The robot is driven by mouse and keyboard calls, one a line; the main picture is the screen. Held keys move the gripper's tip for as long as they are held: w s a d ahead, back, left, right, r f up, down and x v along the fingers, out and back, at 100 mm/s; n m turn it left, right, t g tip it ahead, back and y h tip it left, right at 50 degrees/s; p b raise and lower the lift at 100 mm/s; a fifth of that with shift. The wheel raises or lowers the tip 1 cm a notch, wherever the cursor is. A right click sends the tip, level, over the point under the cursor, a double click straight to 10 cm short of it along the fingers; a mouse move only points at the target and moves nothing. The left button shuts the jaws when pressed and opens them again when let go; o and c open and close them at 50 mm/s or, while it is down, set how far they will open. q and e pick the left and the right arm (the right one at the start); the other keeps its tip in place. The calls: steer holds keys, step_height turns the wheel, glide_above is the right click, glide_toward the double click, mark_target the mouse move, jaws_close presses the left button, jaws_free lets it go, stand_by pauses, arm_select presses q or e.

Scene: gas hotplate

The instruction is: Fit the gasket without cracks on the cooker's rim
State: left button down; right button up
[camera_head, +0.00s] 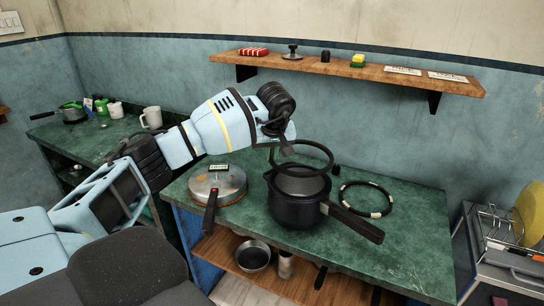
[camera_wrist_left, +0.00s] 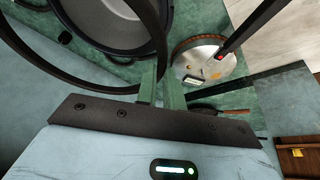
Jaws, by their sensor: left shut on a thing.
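My left gripper (camera_head: 284,148) is shut on a plain black ring gasket (camera_head: 331,155) and holds it above the pressure cooker. In the left wrist view the fingers (camera_wrist_left: 160,88) pinch the edge of this ring (camera_wrist_left: 78,66); I see no pale marks on it. The dark open pressure cooker (camera_head: 295,212) stands on the green counter, its long handle pointing right. A second black gasket (camera_head: 347,208) with several pale patches lies flat on the counter to the right of the cooker. My right gripper is not in view.
The cooker's lid (camera_head: 222,184) lies left of the cooker, its black handle toward the front. A wall shelf (camera_head: 345,68) holds small items and cards. A dish rack (camera_head: 500,235) stands at the right. The counter's right front (camera_head: 415,240) is clear.

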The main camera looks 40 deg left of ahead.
mark_target(271, 183)
arm_select(q)
steer(key=shift+d+r, duration=0.1)
steer(key=shift+d, duration=0.05)
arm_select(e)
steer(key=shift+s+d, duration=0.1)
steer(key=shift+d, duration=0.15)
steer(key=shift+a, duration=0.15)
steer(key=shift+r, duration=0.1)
